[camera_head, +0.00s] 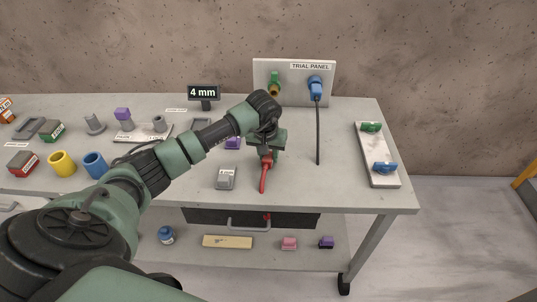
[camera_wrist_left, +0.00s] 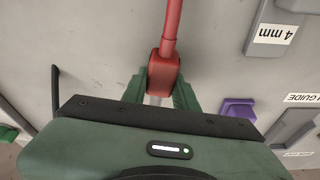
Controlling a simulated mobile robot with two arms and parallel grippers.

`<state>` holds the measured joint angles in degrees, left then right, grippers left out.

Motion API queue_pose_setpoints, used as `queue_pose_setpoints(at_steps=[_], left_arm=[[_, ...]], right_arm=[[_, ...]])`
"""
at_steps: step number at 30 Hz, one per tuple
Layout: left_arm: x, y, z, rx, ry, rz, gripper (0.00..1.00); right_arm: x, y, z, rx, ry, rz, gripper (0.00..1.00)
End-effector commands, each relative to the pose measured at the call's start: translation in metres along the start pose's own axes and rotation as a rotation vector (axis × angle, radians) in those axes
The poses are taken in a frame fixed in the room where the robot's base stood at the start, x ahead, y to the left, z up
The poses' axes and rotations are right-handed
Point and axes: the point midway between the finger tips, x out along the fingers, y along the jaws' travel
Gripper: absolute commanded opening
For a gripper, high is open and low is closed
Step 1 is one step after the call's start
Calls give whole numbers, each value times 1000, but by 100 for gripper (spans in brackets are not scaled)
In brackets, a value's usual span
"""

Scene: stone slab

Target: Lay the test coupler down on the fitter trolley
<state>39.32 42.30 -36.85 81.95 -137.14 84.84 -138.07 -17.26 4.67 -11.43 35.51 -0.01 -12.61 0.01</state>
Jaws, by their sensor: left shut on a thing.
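My left gripper (camera_head: 267,152) is above the grey wheeled table, which looks like the fitter trolley (camera_head: 340,190). It is shut on a red piece with a thin red stem (camera_head: 264,177), which I take to be the test coupler. In the left wrist view the red block (camera_wrist_left: 165,75) sits between the green fingers of my left gripper (camera_wrist_left: 166,92), and its stem points away toward the top edge. In the head view the stem points down toward the table's front. I cannot tell whether its tip touches the tabletop. My right gripper is not in view.
The trial panel (camera_head: 265,72) stands at the back with a green and a blue fitting; a black cable hangs from the blue one. A white tray (camera_head: 378,155) is at right. A grey "4 mm" block (camera_head: 226,178) lies left of the red piece. Tabletop right of it is clear.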

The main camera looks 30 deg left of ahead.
Motion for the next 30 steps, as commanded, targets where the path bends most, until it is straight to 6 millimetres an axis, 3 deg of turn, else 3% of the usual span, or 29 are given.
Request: queue_pose_setpoints(at_steps=[9,10,12,23,30], left_arm=[[6,0,1,-1,2,0,0],[6,0,1,-1,2,0,34],[5,0,1,-1,2,0,54],[4,0,1,0,1,0,54],[-29,-1,0,1,6,0,54]], right_arm=[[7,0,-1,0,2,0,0],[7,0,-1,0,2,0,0],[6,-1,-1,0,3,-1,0],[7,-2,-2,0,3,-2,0],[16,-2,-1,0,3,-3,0]])
